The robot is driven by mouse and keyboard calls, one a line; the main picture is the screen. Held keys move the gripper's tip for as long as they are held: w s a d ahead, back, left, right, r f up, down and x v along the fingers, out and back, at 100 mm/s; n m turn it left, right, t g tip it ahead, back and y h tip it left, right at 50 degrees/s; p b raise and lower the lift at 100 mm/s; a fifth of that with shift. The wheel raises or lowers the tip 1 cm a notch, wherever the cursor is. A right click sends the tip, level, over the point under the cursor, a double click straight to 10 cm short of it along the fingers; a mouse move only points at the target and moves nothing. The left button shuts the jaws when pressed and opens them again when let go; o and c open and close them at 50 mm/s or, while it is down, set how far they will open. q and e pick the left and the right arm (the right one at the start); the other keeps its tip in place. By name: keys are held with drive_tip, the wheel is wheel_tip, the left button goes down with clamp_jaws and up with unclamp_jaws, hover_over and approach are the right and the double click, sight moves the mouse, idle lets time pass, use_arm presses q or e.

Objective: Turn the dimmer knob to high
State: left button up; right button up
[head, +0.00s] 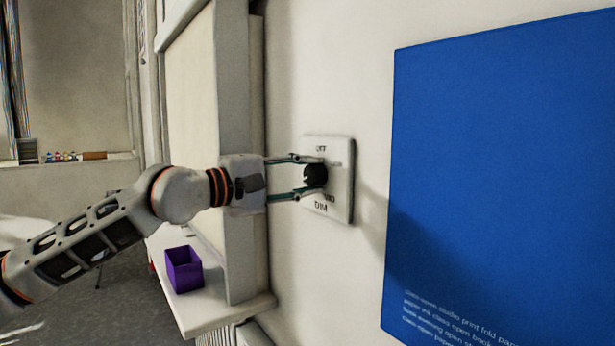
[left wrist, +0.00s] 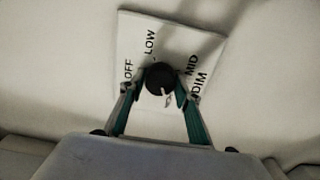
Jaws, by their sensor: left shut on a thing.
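A round black dimmer knob (head: 315,176) sits on a white wall plate (head: 341,180). The plate reads OFF at the top and DIM at the bottom in the head view. In the left wrist view the knob (left wrist: 158,76) has a pale pointer mark at its lower right edge, and the plate (left wrist: 175,32) also reads LOW and MID; no HIGH label is visible. My left gripper (head: 310,178) reaches in from the left, its two fingers shut on the knob from opposite sides, as the left wrist view (left wrist: 157,90) also shows. My right gripper is out of view.
A large blue poster (head: 490,170) hangs on the wall right of the plate. A purple open box (head: 184,270) stands on a white ledge (head: 215,312) below my left arm. Small coloured items line a far sill. The space in front of the plate is otherwise clear.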

use_arm(q)
drive_tip(key=o, duration=1.1)
drive_tip(key=v, duration=1.2)
